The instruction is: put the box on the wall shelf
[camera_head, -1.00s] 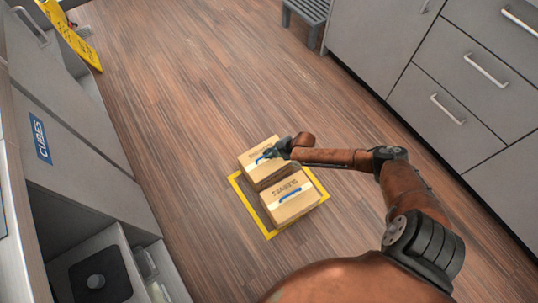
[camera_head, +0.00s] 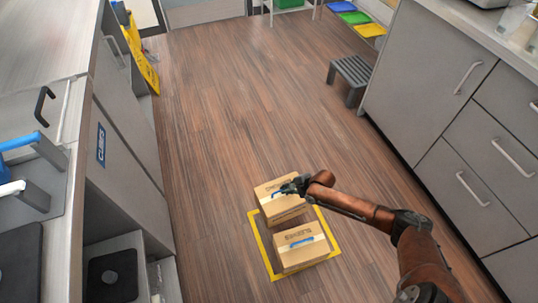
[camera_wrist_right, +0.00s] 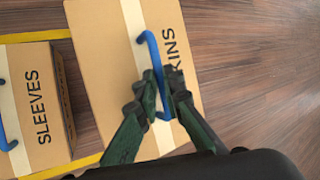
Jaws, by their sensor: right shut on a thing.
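A cardboard box (camera_head: 284,209) with a pale tape strip and a blue handle is on or just above the floor; I cannot tell which. In the right wrist view its top (camera_wrist_right: 100,60) shows lettering ending in "KINS". My right gripper (camera_head: 292,187) is over it, its fingers (camera_wrist_right: 163,92) shut on the blue handle (camera_wrist_right: 152,58). A second box marked SLEEVES (camera_head: 302,251) sits beside it inside the yellow floor outline. My left gripper is not in view. I cannot make out a wall shelf.
Grey cabinets (camera_head: 120,150) stand on the left and grey drawers (camera_head: 455,160) on the right. A small step stool (camera_head: 352,75) and a yellow sign (camera_head: 146,62) are farther ahead. The wooden floor (camera_head: 235,100) between them is clear.

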